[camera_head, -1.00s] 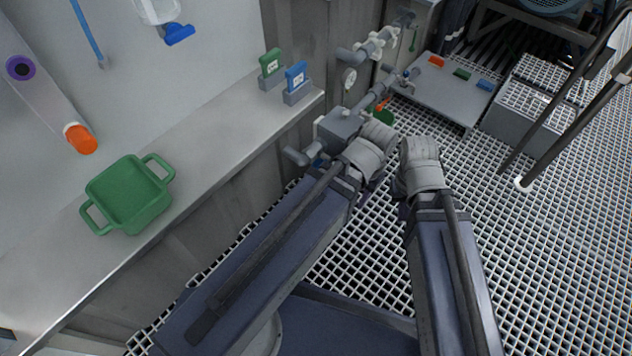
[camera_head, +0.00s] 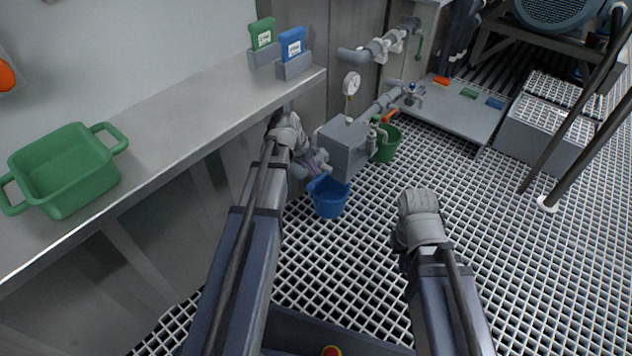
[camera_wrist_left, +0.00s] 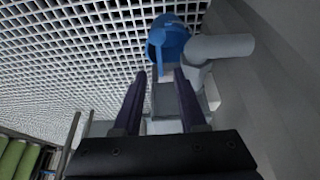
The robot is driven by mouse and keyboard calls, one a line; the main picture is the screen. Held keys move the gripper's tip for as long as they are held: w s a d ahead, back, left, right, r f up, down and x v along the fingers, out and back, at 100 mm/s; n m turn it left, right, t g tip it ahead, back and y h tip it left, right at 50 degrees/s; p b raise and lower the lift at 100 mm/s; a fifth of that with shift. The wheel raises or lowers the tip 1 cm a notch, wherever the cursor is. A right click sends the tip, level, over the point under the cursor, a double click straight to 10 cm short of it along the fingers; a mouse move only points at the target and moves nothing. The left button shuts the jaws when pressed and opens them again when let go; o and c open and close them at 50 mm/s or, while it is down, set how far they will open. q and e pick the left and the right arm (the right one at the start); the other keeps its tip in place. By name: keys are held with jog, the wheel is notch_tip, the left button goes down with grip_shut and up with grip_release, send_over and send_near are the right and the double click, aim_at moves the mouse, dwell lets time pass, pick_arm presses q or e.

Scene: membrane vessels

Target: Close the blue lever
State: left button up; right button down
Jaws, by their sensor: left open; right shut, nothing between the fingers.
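A small blue handle (camera_head: 411,87) shows on the pipe valve at the back; it is too small to tell how it is turned. No blue lever shows clearly by my left gripper. My left gripper (camera_head: 318,166) is open and empty beside the grey pipe box (camera_head: 343,150), above the blue bucket (camera_head: 330,198). In the left wrist view its dark fingers (camera_wrist_left: 159,98) point towards the grey pipe end (camera_wrist_left: 222,46) and the blue bucket (camera_wrist_left: 168,40), with a grey part behind the gap. My right arm reaches low at centre right; its fingers are hidden behind its grey wrist.
A green bucket (camera_head: 387,143) stands behind the pipe box. A gauge (camera_head: 351,84) and an orange lever (camera_head: 390,116) are nearby. A steel ledge (camera_head: 190,110) with a green container (camera_head: 66,171) runs along the left.

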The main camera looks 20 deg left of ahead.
aim_at(318, 179)
pick_arm(q)
jog(key=shift+b+x, duration=3.65)
jog(key=shift+x, duration=0.3)
grip_shut()
